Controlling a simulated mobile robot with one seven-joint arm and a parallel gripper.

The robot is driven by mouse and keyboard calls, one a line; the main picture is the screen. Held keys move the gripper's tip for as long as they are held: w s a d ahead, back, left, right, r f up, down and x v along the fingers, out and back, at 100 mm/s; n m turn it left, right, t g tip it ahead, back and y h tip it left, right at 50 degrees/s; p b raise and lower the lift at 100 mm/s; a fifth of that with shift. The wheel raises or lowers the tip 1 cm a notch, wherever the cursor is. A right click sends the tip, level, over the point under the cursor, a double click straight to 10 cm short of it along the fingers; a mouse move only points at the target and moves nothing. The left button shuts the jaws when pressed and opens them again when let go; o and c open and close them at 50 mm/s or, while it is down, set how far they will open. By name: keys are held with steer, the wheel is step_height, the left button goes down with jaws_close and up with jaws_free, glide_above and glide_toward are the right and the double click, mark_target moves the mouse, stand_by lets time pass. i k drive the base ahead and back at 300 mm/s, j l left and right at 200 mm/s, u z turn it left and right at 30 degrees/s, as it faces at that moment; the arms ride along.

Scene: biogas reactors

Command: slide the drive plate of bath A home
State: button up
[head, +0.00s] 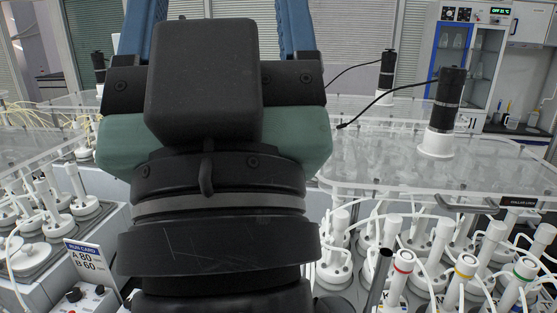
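My gripper (217,9) fills the middle of the head view, seen from behind. Its two blue fingers stand wide apart and run out of the top edge, so the tips are hidden. Background shows between them. A clear drive plate (400,165) lies over the bath on the right and carries a black motor (448,100) on a white collar. Another clear plate (40,135) is at the left. I see no letter telling which is bath A. My gripper hides the space between the two plates.
White-capped reactor bottles (405,265) with tubing crowd the lower right, some with coloured rings. More bottles (75,185) stand at the left. A run card (88,262) reads A 80, B 60. A label at the right plate's front reads "COLLAR LOCK" (519,202). A cabinet (470,55) stands behind.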

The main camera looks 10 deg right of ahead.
mark_target(437, 140)
steer(key=i+j+z, duration=0.2)
steer(key=i, duration=0.3)
steer(key=i+j+z, duration=0.2)
steer(key=i, duration=0.25)
